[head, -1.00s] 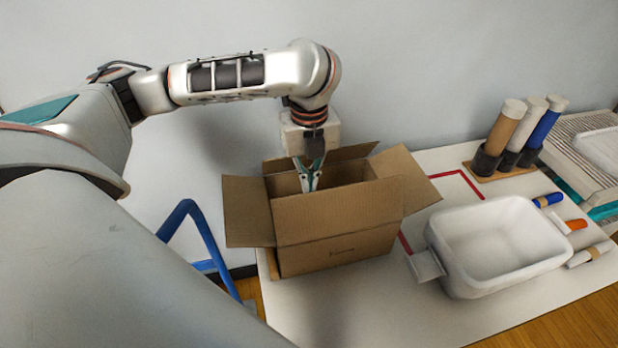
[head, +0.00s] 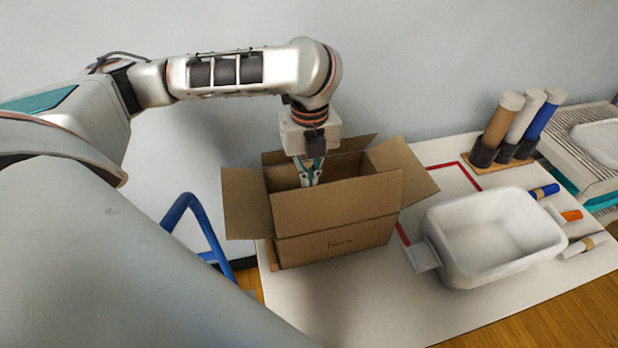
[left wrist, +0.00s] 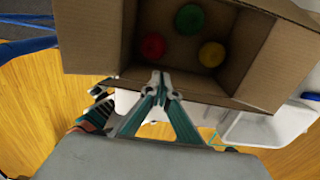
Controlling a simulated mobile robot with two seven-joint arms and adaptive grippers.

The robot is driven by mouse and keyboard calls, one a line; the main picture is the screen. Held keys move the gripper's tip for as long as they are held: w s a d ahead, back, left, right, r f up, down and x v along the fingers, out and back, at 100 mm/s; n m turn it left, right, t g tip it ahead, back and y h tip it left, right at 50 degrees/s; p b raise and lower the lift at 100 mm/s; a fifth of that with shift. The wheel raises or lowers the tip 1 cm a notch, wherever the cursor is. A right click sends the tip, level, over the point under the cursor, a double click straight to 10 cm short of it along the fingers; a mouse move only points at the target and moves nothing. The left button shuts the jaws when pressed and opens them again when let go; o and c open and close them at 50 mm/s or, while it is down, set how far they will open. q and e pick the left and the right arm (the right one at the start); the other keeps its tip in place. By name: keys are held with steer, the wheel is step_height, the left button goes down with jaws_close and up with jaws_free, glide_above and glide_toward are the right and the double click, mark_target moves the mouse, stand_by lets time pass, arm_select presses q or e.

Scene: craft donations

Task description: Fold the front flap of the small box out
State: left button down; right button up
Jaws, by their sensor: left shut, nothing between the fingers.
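The small box (head: 333,243) is an open brown cardboard carton on the white table. Its front flap (head: 335,202) stands up roughly in line with the front wall. The left flap (head: 245,204) and right flap (head: 404,167) lean outward, and the back flap (head: 330,149) stands up at the rear. My left gripper (head: 311,183) points down into the opening, just behind the front flap; its fingers are shut and empty. In the left wrist view its fingertips (left wrist: 160,80) are close to the box's near edge; contact is unclear.
Red (left wrist: 152,46), green (left wrist: 189,19) and yellow (left wrist: 211,54) round things lie inside the box. A white tub (head: 490,240) stands right of it, with several tubes beyond. A blue frame (head: 205,235) stands left. Table in front of the box is clear.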

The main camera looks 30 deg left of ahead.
mark_target(313, 207)
arm_select(q)
steer(key=shift+s+d, duration=0.5)
steer(key=shift+d, duration=0.1)
stand_by(0.3)
steer(key=shift+s+d, duration=0.55)
steer(key=shift+d, duration=0.05)
steer(key=shift+s+d, duration=0.55)
steer(key=shift+d, duration=0.15)
